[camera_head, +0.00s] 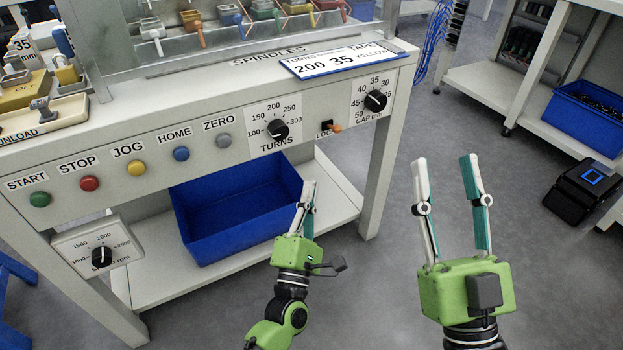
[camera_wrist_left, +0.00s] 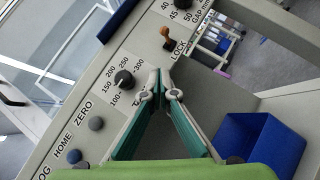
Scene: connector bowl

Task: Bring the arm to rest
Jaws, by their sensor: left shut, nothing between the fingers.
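My left gripper (camera_head: 309,186) is shut and empty. It points up in front of the machine's control panel (camera_head: 241,145), below the TURNS dial (camera_head: 278,130) and the LOCK lever (camera_head: 332,127). In the left wrist view its fingertips (camera_wrist_left: 159,74) meet, with the TURNS dial (camera_wrist_left: 124,80) to their left and the LOCK lever (camera_wrist_left: 166,38) above them. I cannot see it touching the panel. My right gripper (camera_head: 444,163) is open and empty, its fingers apart over the grey floor, right of the machine's front leg.
A blue bin (camera_head: 240,213) stands on the shelf under the panel, left of my left gripper. START (camera_head: 40,199), STOP and other buttons line the panel. A speed dial (camera_head: 102,257) hangs lower left. Bare floor (camera_head: 385,285) lies between my arms. Shelving with another blue bin (camera_head: 582,118) is at right.

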